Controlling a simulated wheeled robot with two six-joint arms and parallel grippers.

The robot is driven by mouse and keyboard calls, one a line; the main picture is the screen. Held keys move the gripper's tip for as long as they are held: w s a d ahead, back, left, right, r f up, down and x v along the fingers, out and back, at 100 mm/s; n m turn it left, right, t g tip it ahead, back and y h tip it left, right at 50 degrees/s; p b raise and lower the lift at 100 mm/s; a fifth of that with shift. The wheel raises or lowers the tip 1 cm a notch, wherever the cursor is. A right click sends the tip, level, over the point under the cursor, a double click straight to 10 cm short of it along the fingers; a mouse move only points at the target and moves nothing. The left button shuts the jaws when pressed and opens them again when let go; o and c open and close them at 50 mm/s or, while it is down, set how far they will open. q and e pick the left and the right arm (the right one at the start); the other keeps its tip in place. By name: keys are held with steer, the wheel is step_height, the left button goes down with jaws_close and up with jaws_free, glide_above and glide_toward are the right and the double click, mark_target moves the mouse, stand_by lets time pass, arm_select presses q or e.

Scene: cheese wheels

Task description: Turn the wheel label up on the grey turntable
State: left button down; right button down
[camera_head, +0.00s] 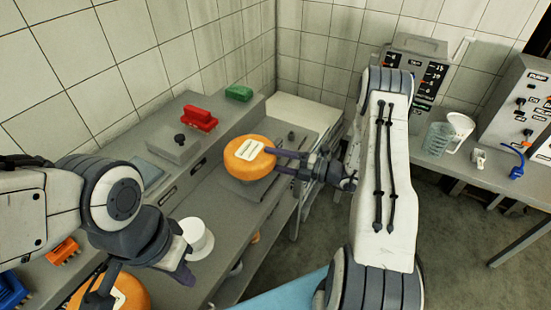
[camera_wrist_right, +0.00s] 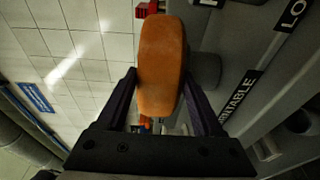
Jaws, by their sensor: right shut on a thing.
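An orange cheese wheel (camera_head: 234,163) with a white label (camera_head: 249,149) facing up is at the middle of the bench. My right gripper (camera_head: 274,157) is shut on its rim from the right. In the right wrist view the wheel (camera_wrist_right: 162,65) shows edge-on between the two fingers of the gripper (camera_wrist_right: 165,108). A round grey piece, apparently the turntable (camera_wrist_right: 206,70), lies right under the wheel; I cannot tell whether they touch. My left gripper (camera_head: 143,280) is open and low at the left, over a second orange wheel (camera_head: 130,291) with a white label.
A red block (camera_head: 200,118) and a green block (camera_head: 239,93) stand on the raised back ledge. Tiled walls close the back.

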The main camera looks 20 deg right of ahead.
steer(key=shift+f, duration=0.1)
stand_by(0.6)
jaws_free()
steer(key=shift+f, duration=0.2)
steer(key=b+v, duration=0.3)
steer(key=v, duration=0.7)
steer(key=shift+d, duration=0.2)
